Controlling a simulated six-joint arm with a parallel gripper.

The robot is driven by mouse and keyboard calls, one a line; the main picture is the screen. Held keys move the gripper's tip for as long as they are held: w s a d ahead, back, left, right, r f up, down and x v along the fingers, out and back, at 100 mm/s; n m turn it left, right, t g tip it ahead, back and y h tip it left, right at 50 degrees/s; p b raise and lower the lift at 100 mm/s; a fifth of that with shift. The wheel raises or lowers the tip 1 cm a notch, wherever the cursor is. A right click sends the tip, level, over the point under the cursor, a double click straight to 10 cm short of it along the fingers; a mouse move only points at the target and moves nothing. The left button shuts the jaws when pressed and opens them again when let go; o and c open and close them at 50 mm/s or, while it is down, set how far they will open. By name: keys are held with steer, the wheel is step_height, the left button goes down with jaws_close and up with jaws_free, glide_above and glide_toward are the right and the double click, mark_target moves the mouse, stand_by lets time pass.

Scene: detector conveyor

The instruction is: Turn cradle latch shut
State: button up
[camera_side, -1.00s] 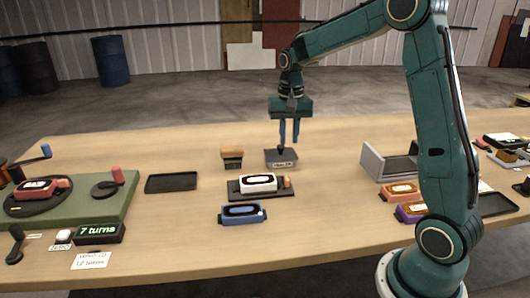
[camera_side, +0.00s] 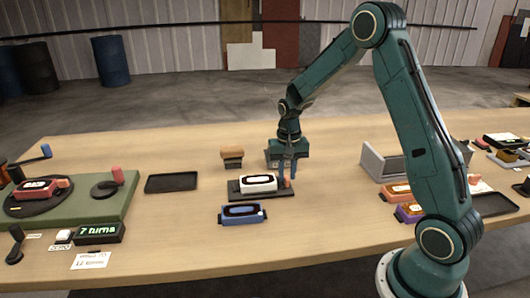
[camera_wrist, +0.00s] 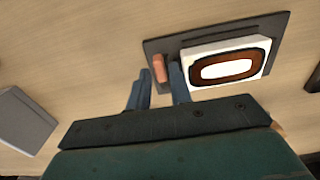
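The cradle (camera_side: 235,195) is a dark flat base near the table's middle, holding a white detector (camera_side: 258,183) with a dark oval ring. The orange-pink latch (camera_wrist: 159,68) stands on the cradle beside one end of the detector. My gripper (camera_side: 287,179) points down over the latch end of the cradle. In the wrist view my gripper (camera_wrist: 160,76) has its two blue fingers apart, one on each side of the latch. I cannot tell whether either finger touches it.
A blue detector (camera_side: 242,214) lies in front of the cradle. A black tray (camera_side: 171,183) lies left, beside a green turntable station (camera_side: 95,208).

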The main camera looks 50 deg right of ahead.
steer(key=shift+f, duration=0.5)
jaws_close()
